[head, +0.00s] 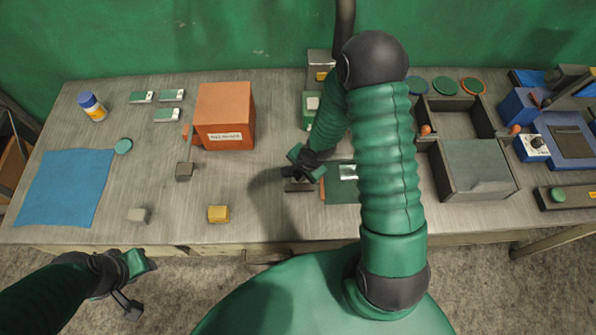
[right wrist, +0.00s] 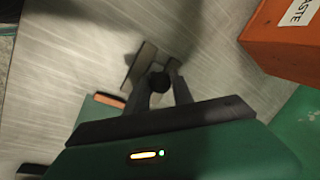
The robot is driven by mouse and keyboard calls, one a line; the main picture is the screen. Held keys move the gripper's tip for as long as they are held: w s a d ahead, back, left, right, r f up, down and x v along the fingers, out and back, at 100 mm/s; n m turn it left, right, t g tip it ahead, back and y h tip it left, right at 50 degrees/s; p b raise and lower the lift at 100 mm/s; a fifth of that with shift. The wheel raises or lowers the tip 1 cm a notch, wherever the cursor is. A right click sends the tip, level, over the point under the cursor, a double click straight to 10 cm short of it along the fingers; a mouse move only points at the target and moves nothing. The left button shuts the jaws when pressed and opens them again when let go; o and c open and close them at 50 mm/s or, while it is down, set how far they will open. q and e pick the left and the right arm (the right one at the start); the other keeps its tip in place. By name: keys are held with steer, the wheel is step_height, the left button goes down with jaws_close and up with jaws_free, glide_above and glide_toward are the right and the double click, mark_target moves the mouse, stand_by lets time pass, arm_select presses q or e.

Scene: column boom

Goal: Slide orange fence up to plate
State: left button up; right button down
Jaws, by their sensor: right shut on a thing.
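The orange fence (head: 322,188) is a thin upright-looking strip at the left edge of the dark green plate (head: 343,194). In the right wrist view the orange fence (right wrist: 109,100) lies along the edge of the green plate (right wrist: 92,112); any gap is too small to tell. A dark grey bar (head: 299,188) lies left of the fence and shows beside my fingers in the right wrist view (right wrist: 139,66). My right gripper (head: 298,174) is shut at this bar, apart from the orange strip; its fingers hide the grip. My left gripper (head: 130,280) hangs off the table's front edge, fingers unclear.
An orange waste box (head: 224,120) stands left of my right gripper. A grey tray (head: 477,168) stands right. My right arm hides part of the plate.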

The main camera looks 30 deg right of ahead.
steer(key=shift+w+d+r, duration=0.15)
steer(key=shift+w+r, duration=0.05)
steer(key=shift+w, duration=0.1)
steer(key=shift+s+d+r+p, duration=0.1)
steer(key=shift+s+d+p, duration=0.05)
steer(key=shift+d+p, duration=0.15)
steer(key=s+d+p, duration=0.2)
steer(key=d, duration=0.1)
steer(key=s+d+p, duration=0.1)
steer(key=d, duration=0.1)
steer(key=shift+s+d, duration=0.15)
steer(key=shift+d, duration=0.15)
steer(key=c, duration=1.1)
jaws_free()
steer(key=shift+a+f, duration=0.15)
steer(key=shift+f, duration=0.05)
steer(key=shift+s+f, duration=0.1)
steer(key=shift+s, duration=0.05)
steer(key=p+v, duration=0.3)
steer(key=v, duration=1.3)
steer(key=shift+d+r+p, duration=0.3)
steer(key=shift+p, duration=0.1)
